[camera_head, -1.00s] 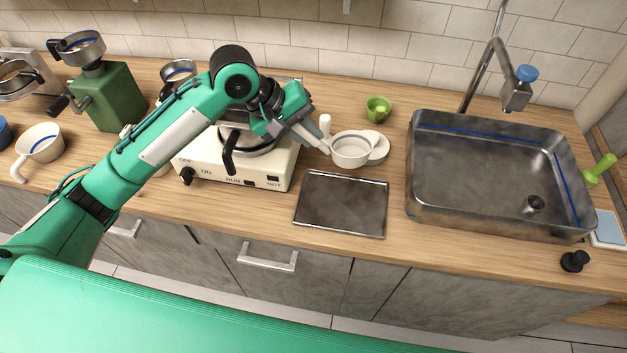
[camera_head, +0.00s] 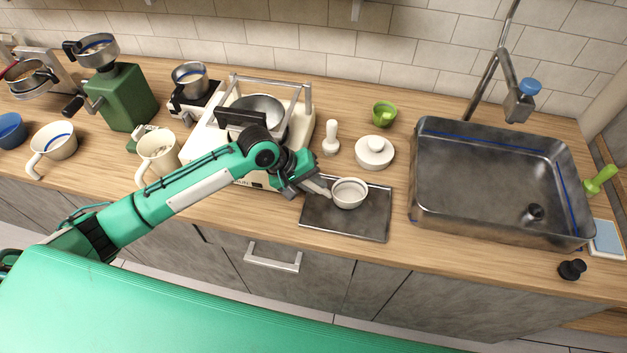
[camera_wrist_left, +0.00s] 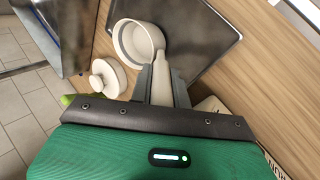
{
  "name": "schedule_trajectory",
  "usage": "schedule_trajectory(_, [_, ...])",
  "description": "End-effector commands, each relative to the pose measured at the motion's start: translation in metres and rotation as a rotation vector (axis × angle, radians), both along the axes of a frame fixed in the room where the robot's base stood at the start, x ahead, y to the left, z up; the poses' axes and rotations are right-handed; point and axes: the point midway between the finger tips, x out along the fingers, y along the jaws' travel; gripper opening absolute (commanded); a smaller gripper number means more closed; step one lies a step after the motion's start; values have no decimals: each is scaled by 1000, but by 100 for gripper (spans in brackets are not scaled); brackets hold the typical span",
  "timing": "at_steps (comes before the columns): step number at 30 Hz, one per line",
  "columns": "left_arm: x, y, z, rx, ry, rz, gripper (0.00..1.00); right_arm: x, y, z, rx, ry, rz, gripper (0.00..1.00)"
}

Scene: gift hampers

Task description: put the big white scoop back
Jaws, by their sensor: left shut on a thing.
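The big white scoop (camera_head: 349,193) is a round white cup with a handle, held over the dark metal tray (camera_head: 375,222). My left gripper (camera_head: 326,191) is shut on the scoop's handle. In the left wrist view the scoop (camera_wrist_left: 138,42) points away from the fingers (camera_wrist_left: 163,82), over the tray (camera_wrist_left: 205,22). I cannot tell whether the scoop touches the tray. My right gripper is not in view.
A white round lid (camera_head: 374,152), a white pestle-like tool (camera_head: 331,138) and a green cup (camera_head: 383,114) stand behind the tray. The sink (camera_head: 415,205) is to the right. A white stove (camera_head: 200,143) is to the left.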

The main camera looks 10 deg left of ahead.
Motion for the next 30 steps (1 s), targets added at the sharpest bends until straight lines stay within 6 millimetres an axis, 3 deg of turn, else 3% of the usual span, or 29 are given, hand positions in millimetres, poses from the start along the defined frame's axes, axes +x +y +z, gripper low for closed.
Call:
schedule_trajectory(7, [0, 0, -1, -1, 0, 0, 0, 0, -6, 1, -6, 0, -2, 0])
schedule_trajectory(8, [0, 0, -2, -1, 0, 0, 20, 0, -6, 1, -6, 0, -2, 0])
schedule_trajectory(11, [0, 0, -1, -1, -1, -1, 39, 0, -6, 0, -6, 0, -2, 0])
schedule_trajectory(23, [-1, 3, 5, -1, -2, 0, 40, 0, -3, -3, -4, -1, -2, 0])
schedule_trajectory(30, [-10, 28, 41, -1, -6, 0, 40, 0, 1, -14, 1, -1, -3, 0])
